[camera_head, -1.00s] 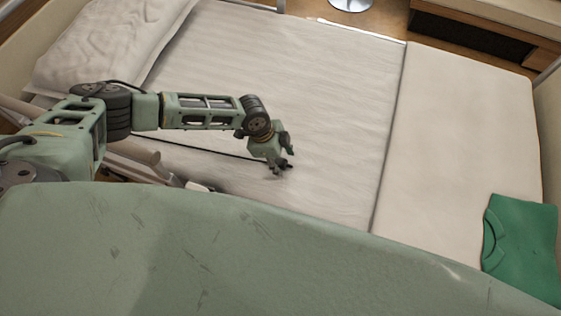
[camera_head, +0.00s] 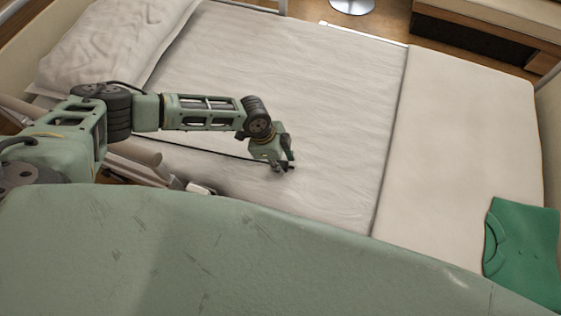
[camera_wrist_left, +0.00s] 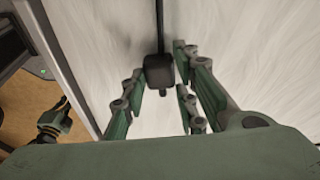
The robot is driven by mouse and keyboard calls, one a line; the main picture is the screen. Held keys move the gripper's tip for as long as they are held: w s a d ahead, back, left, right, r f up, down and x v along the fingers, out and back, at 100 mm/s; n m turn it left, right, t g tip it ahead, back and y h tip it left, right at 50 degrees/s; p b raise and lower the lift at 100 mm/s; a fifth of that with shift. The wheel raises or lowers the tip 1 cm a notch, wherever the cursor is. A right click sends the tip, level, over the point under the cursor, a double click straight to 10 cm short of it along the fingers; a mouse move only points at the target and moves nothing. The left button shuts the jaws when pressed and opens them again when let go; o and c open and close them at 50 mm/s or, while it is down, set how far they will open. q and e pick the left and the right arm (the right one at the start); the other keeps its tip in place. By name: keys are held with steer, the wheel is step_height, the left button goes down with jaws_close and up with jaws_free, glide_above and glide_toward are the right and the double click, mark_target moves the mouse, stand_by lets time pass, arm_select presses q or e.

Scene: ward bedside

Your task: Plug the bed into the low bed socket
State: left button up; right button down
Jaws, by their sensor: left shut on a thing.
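My left gripper (camera_head: 285,165) is over the white bed (camera_head: 330,110), near its close side. In the left wrist view, a black plug (camera_wrist_left: 158,74) with a black cable (camera_wrist_left: 160,25) sits between the green fingers, and the gripper is shut on it. In the head view the thin dark cable (camera_head: 190,150) runs left from the gripper, and the plug is too small to make out clearly. What looks like my right gripper (camera_wrist_left: 52,124) shows small at the left of the wrist view, beyond the bed's edge; its jaws are unclear. The low bed socket is not in view.
A grey bed rail (camera_wrist_left: 68,62) runs along the bed's edge in the wrist view, with brown floor (camera_wrist_left: 30,105) beyond. A pillow (camera_head: 110,45) lies at upper left and a folded green garment (camera_head: 522,250) at lower right. The bed's middle is clear.

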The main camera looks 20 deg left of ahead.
arm_select(q)
step_height(320, 180, up, 4)
steer(key=shift+f, duration=0.15)
steer(key=s+d+r+b, duration=0.1)
steer(key=s+d+r, duration=0.5)
steer(key=d, duration=0.4)
steer(key=shift+r, duration=0.55)
step_height(320, 180, up, 9)
steer(key=n+t+y, duration=0.3)
steer(key=n, duration=1.3)
glide_above(285, 164)
steer(key=s+a, duration=0.4)
steer(key=a, duration=0.3)
steer(key=shift+d+f, duration=0.1)
